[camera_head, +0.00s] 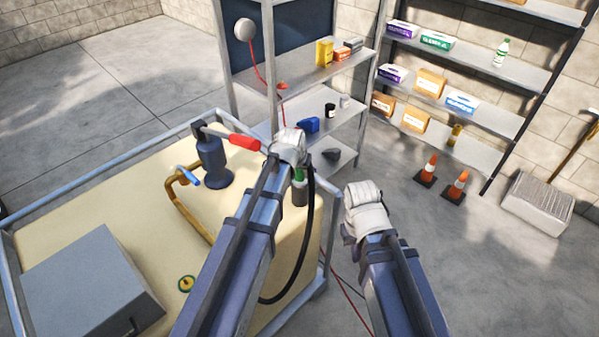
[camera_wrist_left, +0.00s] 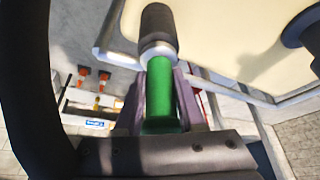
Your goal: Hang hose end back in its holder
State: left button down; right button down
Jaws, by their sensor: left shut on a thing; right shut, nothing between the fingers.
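My left gripper (camera_head: 298,172) is over the right edge of the fuel cart. In the left wrist view its fingers (camera_wrist_left: 170,100) are shut on the green grip of the hose end (camera_wrist_left: 160,90). A dark grey cylinder with a pale ring (camera_wrist_left: 158,35) continues from the green part; I cannot tell whether it is the nozzle or a holder cup. In the head view the green part (camera_head: 299,175) shows just above this dark cylinder. The black hose (camera_head: 305,240) hangs in a loop beside my left arm. My right gripper (camera_head: 360,200) is shut and empty, right of the cart.
The cart top (camera_head: 130,200) carries a hand pump (camera_head: 212,160) with a red handle and a grey box (camera_head: 90,285). A metal shelf (camera_head: 300,75) stands behind. Orange cones (camera_head: 456,188) and a grey bin (camera_head: 537,203) are right.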

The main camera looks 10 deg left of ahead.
pick_arm(q)
jog(key=shift+f, duration=0.1)
dwell(0.3)
jog(key=shift+c, duration=2.1)
grip_release()
jog(key=p+v, duration=0.7)
jog(key=shift+s+r, duration=0.15)
jog(key=shift+r, duration=0.25)
